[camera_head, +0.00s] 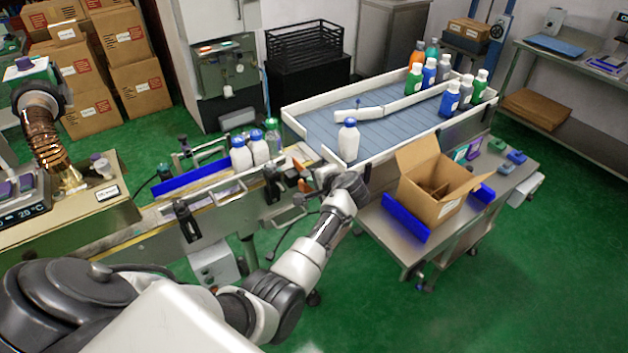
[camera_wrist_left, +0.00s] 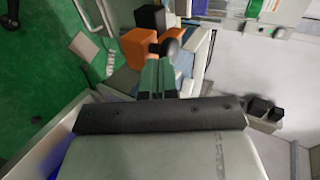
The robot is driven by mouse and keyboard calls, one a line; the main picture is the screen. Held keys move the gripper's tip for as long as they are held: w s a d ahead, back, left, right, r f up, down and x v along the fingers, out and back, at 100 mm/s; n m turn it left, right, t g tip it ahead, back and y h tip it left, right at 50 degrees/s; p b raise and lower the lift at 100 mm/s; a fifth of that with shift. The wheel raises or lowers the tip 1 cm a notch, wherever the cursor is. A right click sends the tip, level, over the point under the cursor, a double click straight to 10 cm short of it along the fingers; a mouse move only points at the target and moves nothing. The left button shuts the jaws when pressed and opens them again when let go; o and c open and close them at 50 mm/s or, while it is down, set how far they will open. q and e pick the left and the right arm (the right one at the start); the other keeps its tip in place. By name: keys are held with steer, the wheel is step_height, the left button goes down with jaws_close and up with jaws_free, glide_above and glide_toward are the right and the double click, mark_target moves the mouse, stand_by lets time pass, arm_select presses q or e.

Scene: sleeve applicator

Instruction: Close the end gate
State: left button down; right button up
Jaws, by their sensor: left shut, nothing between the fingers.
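My left gripper (camera_head: 308,191) is at the conveyor's end, beside the near left corner of the blue-floored tray. It shows in the left wrist view (camera_wrist_left: 156,78) with its greenish fingers together and nothing between them. A dark round knob (camera_wrist_left: 170,46) is just beyond the fingertips, with an orange block (camera_wrist_left: 138,48) to its left. I cannot tell whether the fingers touch the knob. Orange parts (camera_head: 299,163) also show at the conveyor end in the head view. I cannot make out which part is the end gate or how it stands. My right gripper is not in view.
White bottles with blue caps (camera_head: 240,155) stand on the conveyor (camera_head: 150,240). Another bottle (camera_head: 348,140) stands at the tray's near left corner. Several coloured bottles are at the tray's far right. An open cardboard box (camera_head: 435,207) sits on the metal table (camera_head: 385,238). Green floor is clear at right.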

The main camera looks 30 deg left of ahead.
arm_select(q)
steer(key=b, duration=0.5)
glide_toward(295, 160)
steer(key=s+a+f, duration=0.1)
steer(key=a+f, duration=0.1)
steer(key=a, duration=0.2)
steer(key=shift+w+a+r, duration=0.1)
steer(key=shift+a+r, duration=0.3)
steer(key=shift+r, duration=0.2)
